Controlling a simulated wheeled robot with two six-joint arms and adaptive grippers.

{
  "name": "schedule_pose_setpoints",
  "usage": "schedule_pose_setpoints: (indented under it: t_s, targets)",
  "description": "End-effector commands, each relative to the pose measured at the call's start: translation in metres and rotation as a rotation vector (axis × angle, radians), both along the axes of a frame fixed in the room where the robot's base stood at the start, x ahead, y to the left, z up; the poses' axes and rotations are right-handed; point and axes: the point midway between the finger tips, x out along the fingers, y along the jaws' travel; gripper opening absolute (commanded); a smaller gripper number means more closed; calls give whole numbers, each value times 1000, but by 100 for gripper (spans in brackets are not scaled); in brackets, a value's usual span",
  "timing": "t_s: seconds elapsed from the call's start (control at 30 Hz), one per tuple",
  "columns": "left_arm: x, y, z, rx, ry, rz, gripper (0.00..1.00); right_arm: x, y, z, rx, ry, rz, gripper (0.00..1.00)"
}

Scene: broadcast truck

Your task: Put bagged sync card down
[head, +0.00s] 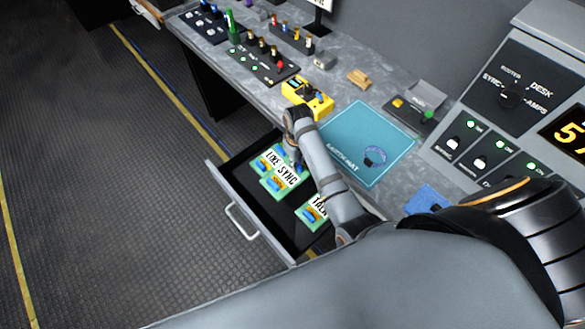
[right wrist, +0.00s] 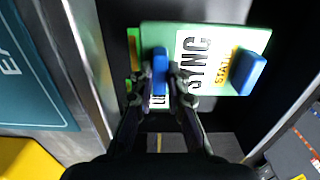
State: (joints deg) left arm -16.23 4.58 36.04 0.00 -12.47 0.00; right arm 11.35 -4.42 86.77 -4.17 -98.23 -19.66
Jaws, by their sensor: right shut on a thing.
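My right gripper (head: 299,164) reaches over the open drawer (head: 240,200). In the right wrist view its fingers (right wrist: 172,84) are shut on a blue tab of the sync card (right wrist: 215,85), a flat green piece with a white "SYNC" label and a yellow label. The sync card also shows in the head view (head: 279,184), within the drawer's outline. I cannot tell whether it rests or hangs just above the bottom. Another green piece (right wrist: 132,45) shows partly beneath its edge. A green card labelled "TALK" (head: 312,212) lies nearer in the drawer, partly hidden by my arm. My left gripper is out of view.
A yellow device (head: 307,97) stands behind the drawer. Control panels (head: 490,125) stand at the right. The drawer's front and handle (head: 247,222) jut over open floor.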

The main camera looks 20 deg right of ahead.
Motion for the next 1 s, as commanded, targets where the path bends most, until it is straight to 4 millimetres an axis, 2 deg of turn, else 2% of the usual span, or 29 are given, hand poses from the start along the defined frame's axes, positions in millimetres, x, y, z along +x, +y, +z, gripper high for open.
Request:
schedule_pose_setpoints:
  t_s: [0.17,0.4,0.47,0.63,0.8,0.9,1.0]
  targets:
    - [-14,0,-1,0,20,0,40,-1,0,-3,0,2,0,0]
    - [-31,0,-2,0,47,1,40,-1,-1,-48,-1,4,0,0]
    - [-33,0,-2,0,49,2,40,-1,-1,-55,-1,2,0,0]
    - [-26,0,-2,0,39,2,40,0,0,-62,0,1,0,0]
    - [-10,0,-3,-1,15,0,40,-1,0,-91,0,2,0,0]
    - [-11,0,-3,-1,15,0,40,-1,0,-100,1,0,0,0]
    - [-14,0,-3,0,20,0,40,-1,0,-100,0,-1,0,0]
